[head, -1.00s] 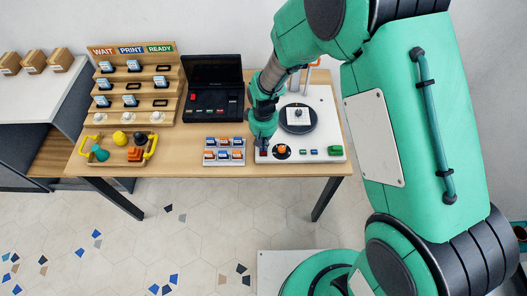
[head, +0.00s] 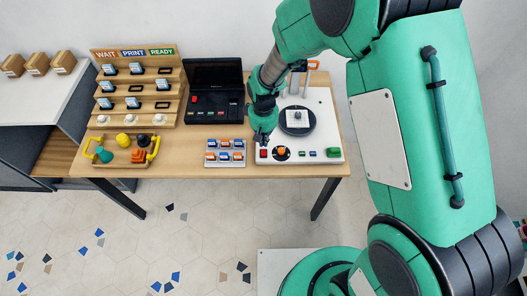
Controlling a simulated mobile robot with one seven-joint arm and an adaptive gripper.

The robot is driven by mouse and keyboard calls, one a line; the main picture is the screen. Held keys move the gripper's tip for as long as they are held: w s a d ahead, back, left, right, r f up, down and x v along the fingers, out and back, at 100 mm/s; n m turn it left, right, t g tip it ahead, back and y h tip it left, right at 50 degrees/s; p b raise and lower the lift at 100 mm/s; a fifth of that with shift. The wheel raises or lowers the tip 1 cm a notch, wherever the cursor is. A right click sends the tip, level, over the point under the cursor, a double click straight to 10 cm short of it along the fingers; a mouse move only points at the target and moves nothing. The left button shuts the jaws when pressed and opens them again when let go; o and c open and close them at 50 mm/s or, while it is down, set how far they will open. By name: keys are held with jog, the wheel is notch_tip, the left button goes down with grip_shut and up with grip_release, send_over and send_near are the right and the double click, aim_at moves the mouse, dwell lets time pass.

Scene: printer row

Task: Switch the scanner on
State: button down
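The scanner (head: 325,118) is a white flat unit at the right end of the table, with a black round turntable (head: 297,120) that carries a small light object. Along its front edge are a red switch (head: 263,153) at the left, an orange knob (head: 282,152) on a dark ring, small buttons and a green button (head: 333,153). My gripper (head: 262,138) points down just behind and above the red switch, apparently clear of it. Its fingers are too small to tell open from shut. I see nothing held. My arm hides part of the scanner's left and back.
A panel of small blue and orange pieces (head: 225,145) lies left of the scanner. A black open-lidded device (head: 214,105) stands behind it. A wooden WAIT/PRINT/READY rack (head: 137,77) and a tray with yellow handles (head: 120,160) are at the left. Bare tabletop (head: 190,150) lies between.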

jog(key=shift+r+p, duration=0.65)
jog(key=shift+r, duration=0.55)
notch_tip(320, 180, up, 13)
jog(key=m+t, duration=0.1)
send_over(264, 151)
jog(key=d, duration=0.5)
jog(key=s+d+r+m+t, duration=0.1)
jog(key=s+d+r, duration=0.2)
jog(key=r, duration=0.3)
jog(key=s+d+r+m+t, duration=0.1)
jog(key=s+d+r, duration=0.2)
jog(key=r, duration=0.3)
jog(key=s+d+r+m+t, duration=0.1)
jog(key=s+d+r, duration=0.3)
jog(key=s, duration=0.5)
jog(key=s+d+r+m+t, duration=0.1)
jog(key=s+d+r+m, duration=0.1)
jog(key=s+d+r, duration=0.3)
jog(key=s+r, duration=0.4)
jog(key=shift+d+t, duration=0.25)
jog(key=shift+t, duration=0.05)
